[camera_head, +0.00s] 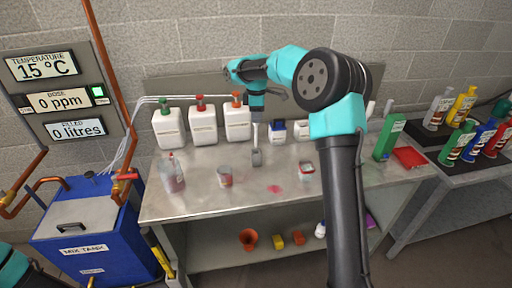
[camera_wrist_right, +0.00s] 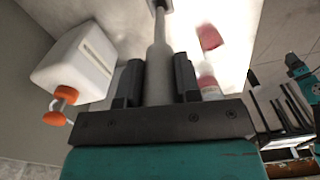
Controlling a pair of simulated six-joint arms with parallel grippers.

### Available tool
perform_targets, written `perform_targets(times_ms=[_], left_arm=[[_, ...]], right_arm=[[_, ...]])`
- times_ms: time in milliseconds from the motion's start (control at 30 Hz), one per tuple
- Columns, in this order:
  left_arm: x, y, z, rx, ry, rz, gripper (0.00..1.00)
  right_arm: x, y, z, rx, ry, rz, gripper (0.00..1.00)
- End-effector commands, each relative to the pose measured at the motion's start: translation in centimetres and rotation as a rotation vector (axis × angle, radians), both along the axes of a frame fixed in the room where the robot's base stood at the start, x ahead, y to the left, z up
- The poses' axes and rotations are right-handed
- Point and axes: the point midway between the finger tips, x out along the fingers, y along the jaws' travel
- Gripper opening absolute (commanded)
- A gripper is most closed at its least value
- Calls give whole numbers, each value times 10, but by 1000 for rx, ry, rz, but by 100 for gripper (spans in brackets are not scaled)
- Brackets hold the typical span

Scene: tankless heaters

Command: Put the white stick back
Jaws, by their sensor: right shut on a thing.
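My right gripper (camera_head: 257,108) is above the back middle of the grey workbench (camera_head: 200,212). It is shut on the white stick (camera_head: 255,135), which hangs down roughly upright. In the right wrist view the stick (camera_wrist_right: 158,72) lies between the two dark fingers of the gripper (camera_wrist_right: 157,82) and narrows towards its far end. A small grey piece (camera_head: 257,158) shows at the lower end of the stick; I cannot tell whether it is part of the stick or whether it touches the bench. My left gripper is not in view.
White jugs (camera_head: 203,124) with coloured caps stand left of the gripper. A small bottle (camera_head: 172,176), a cup (camera_head: 224,177) and a red-and-white device (camera_head: 306,168) stand on the bench. A green bottle (camera_head: 388,138) stands right of my arm. The front of the bench is largely clear.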

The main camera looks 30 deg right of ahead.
Motion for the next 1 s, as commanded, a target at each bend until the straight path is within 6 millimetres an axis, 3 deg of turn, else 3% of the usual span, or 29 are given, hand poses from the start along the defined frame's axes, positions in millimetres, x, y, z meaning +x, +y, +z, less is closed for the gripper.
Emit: perform_targets(times_ms=[233, 667, 1000], left_arm=[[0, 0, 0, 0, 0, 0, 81], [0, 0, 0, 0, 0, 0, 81], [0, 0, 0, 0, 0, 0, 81]], right_arm=[[-1, 0, -40, 1, 3, 0, 7], [0, 0, -49, 0, 1, 0, 7], [0, 0, -84, 0, 1, 0, 7]])
